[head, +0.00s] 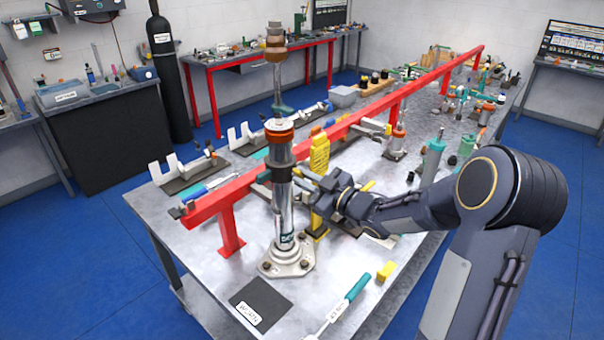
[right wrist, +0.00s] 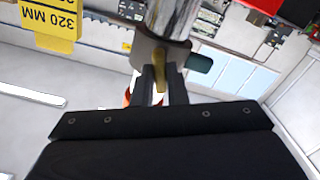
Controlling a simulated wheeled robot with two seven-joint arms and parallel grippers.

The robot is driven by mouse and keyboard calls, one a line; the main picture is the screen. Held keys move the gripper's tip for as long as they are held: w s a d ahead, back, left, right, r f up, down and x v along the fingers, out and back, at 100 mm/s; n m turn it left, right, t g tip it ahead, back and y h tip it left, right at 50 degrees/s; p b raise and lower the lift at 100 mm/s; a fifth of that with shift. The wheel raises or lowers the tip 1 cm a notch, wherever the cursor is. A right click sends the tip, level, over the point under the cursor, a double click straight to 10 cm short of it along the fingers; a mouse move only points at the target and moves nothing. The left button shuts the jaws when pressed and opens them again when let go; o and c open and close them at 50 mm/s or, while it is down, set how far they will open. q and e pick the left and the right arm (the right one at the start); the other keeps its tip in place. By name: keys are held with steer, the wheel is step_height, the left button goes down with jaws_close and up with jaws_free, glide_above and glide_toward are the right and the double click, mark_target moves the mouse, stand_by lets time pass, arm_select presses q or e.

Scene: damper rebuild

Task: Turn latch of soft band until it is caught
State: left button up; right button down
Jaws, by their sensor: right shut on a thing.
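The damper (head: 283,205) stands upright on a bolted base plate (head: 286,262) at the front of the bench, a chrome tube with a dark band and an orange collar. My right gripper (head: 312,183) reaches in from the right, close beside the tube. In the right wrist view, its fingers (right wrist: 160,85) are shut on a small brass-coloured latch piece (right wrist: 161,58). That piece sits against a grey-brown band part (right wrist: 145,48) at the chrome tube (right wrist: 172,16). Whether the latch is caught cannot be told. My left gripper is out of view.
A yellow gauge (head: 319,155) stands just behind my right gripper; its "320 MM" marking shows in the right wrist view (right wrist: 50,22). A red rail (head: 225,199) runs along the bench behind the damper. A dark mat (head: 260,303) and a teal-handled tool (head: 356,287) lie in front.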

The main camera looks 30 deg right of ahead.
steer(key=shift+m, duration=0.3)
steer(key=m, duration=0.3)
steer(key=shift+m, duration=0.3)
steer(key=c, duration=1.3)
jaws_free()
steer(key=shift+v, duration=3.55)
